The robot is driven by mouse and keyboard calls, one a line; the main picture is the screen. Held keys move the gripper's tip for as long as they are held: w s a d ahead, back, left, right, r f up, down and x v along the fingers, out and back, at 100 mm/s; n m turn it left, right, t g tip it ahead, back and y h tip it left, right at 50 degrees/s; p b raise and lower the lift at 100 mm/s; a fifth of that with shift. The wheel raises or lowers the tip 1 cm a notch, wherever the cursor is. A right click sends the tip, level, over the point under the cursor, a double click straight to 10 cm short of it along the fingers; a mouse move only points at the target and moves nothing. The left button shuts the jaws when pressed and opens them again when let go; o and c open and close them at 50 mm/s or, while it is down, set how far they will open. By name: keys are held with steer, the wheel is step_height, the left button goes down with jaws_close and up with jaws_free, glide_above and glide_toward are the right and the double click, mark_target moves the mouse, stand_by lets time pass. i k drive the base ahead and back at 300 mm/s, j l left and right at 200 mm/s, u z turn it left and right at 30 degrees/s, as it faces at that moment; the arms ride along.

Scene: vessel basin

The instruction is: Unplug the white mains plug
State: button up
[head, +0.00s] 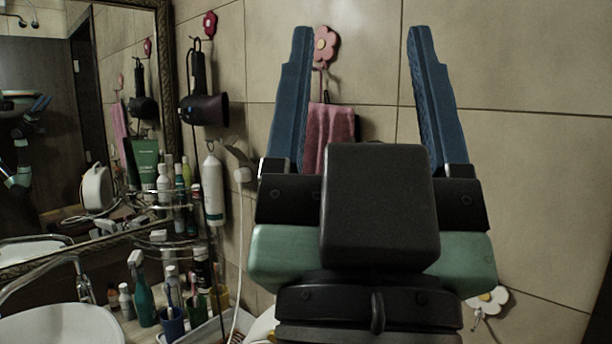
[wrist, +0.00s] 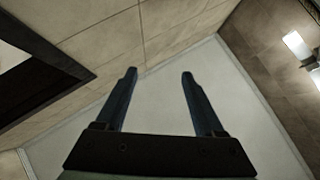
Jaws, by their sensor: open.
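The white mains plug (head: 242,174) appears to be at the tiled wall, left of my gripper in the head view. A white cord (head: 239,260) hangs from it toward the counter. A pale, flat piece adjoins it, and I cannot tell how the plug is seated. My gripper (head: 361,35) is raised in front of the wall, its two blue fingers wide apart and pointing up, with nothing between them. It is apart from the plug. The wrist view shows the open, empty fingers (wrist: 159,73) against the ceiling; the plug is not visible there.
A black hairdryer (head: 204,108) hangs left of the plug, above a white bottle (head: 212,188). Several bottles and cups crowd the counter beside the basin (head: 60,325). A framed mirror (head: 85,120) is at left. A pink towel (head: 329,133) hangs behind my fingers.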

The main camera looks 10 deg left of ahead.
mark_target(242, 175)
steer(key=i+j+u, duration=0.3)
steer(key=i+j, duration=0.15)
steer(key=j, duration=0.15)
steer(key=i+j+u, duration=0.3)
steer(key=i+j, duration=0.25)
steer(key=i+l+u, duration=0.2)
steer(key=i, duration=0.15)
steer(key=j, duration=0.1)
